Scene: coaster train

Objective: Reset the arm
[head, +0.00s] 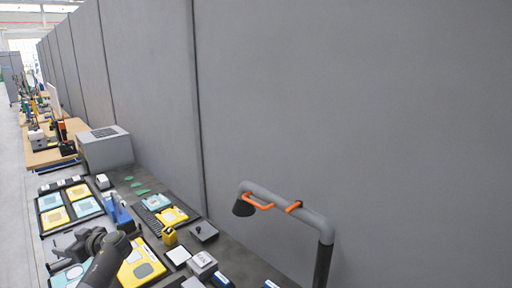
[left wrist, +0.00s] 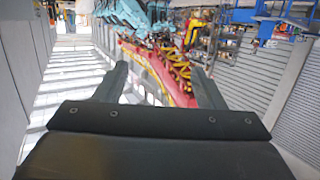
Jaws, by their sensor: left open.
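My left arm (head: 106,262) comes up from the bottom left of the head view, over the table with the trays. My left gripper (left wrist: 160,88) shows in the left wrist view with its two dark fingers spread apart. Nothing is between the fingers. They point out over the hall, toward a blurred red and yellow coaster track (left wrist: 170,75) with teal parts (left wrist: 130,12), well beyond the fingertips. My right gripper is in neither view.
The dark table (head: 228,252) holds yellow and light blue trays (head: 56,217), small boxes (head: 202,264) and a grey box (head: 106,150). A grey lamp post (head: 323,262) with orange handles stands at the right. A tall grey wall (head: 290,110) runs behind.

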